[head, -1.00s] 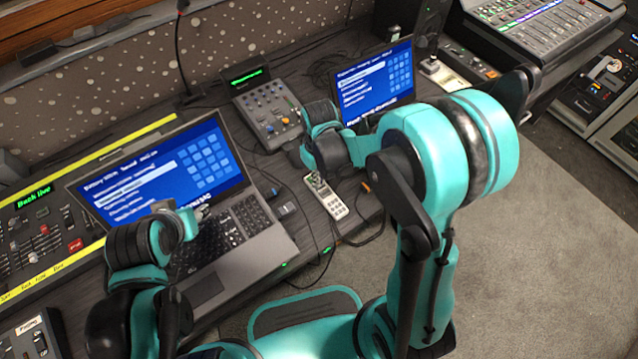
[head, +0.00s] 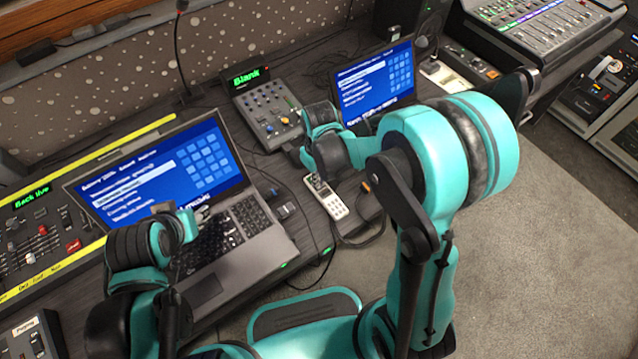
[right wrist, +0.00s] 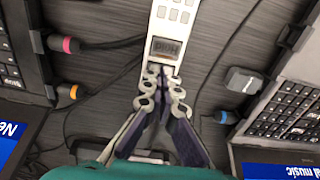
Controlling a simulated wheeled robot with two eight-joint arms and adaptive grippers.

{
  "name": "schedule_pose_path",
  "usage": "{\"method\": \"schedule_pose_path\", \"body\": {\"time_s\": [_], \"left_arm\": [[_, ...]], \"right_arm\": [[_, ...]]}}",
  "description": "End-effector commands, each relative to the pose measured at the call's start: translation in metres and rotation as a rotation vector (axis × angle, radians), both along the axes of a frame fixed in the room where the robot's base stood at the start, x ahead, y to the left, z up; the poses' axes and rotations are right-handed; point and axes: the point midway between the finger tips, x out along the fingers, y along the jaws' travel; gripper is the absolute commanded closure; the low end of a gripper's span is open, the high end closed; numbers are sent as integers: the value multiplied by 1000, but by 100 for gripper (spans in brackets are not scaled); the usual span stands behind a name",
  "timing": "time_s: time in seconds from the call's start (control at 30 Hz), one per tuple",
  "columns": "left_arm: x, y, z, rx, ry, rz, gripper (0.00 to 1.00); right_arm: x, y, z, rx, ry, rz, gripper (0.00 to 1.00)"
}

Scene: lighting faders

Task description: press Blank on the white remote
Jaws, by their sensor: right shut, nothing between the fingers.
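The white remote (head: 334,205) lies on the dark desk between the two laptops. It also shows in the right wrist view (right wrist: 174,18), with pale buttons and a dark label patch (right wrist: 165,47) that seems to read "Hold" upside down. My right gripper (head: 316,181) is over the remote's far end. In the right wrist view its shut fingertips (right wrist: 163,76) are at the remote just below the label patch, hiding the buttons there. I cannot tell whether they touch. My left gripper (head: 200,212) is over the left laptop's keyboard; its fingers are too small to read.
A small mixer (head: 268,118) stands behind the remote, its green display reading "Blank". The left laptop (head: 262,238) and right laptop (head: 374,84) flank the remote. Cables and a dark block (head: 368,206) lie close by.

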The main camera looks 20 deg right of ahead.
Motion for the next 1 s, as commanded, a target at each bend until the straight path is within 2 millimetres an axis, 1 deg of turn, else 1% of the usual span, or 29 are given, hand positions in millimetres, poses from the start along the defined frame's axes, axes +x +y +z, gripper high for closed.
{"method": "schedule_pose_path", "body": {"time_s": [0.43, 0.53, 0.67, 1.0], "left_arm": [[0, 0, 0, 0, 0, 0, 60], [0, 0, 2, 0, 0, 0, 60], [0, 0, 9, 0, 0, 0, 60], [0, 0, 32, 0, 0, 0, 60]], "right_arm": [[0, 0, 0, 0, 0, 0, 100], [0, 0, 3, 0, 0, 0, 100], [0, 0, 12, 0, 0, 0, 100], [0, 0, 41, 0, 0, 0, 100]]}}
